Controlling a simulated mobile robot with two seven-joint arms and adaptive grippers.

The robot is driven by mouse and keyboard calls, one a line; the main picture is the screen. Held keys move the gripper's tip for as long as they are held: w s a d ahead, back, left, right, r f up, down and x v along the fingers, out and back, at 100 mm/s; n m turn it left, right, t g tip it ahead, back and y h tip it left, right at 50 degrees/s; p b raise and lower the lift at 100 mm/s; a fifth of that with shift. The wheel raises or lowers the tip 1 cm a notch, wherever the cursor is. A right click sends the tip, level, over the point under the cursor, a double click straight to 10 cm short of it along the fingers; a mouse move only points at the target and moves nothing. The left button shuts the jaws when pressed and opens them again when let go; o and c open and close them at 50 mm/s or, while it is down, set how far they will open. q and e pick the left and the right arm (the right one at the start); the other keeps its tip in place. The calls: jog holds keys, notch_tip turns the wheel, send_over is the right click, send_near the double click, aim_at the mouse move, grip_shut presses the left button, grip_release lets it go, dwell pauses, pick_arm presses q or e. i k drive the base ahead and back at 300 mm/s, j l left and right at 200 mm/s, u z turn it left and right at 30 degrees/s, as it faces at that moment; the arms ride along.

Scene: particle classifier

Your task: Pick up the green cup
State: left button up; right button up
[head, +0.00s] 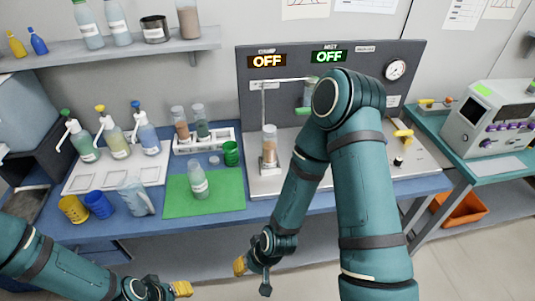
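The green cup (231,153) stands on the blue bench at the back right corner of the green mat (178,206), just right of the tube rack (185,143). My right gripper (253,277) is empty in front of the bench, low and well short of the cup. Its fingers look spread apart. My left gripper (167,291) is at the bottom edge of the view, left of the right one and away from the cup. It is partly cut off, so its opening is unclear.
Yellow (73,208) and blue (99,204) cups and a clear jug (137,197) stand to the left. A machine with a tube (269,144) is to the right. Pump bottles (115,132) stand behind.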

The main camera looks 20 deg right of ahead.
aim_at(230, 148)
jog(key=l+z, duration=0.1)
jog(key=z, duration=0.4)
jog(key=i+z, duration=0.15)
jog(key=z, duration=0.35)
jog(key=i+z, duration=0.1)
jog(key=z, duration=0.4)
jog(key=i+j, duration=0.4)
jog(key=j, duration=0.2)
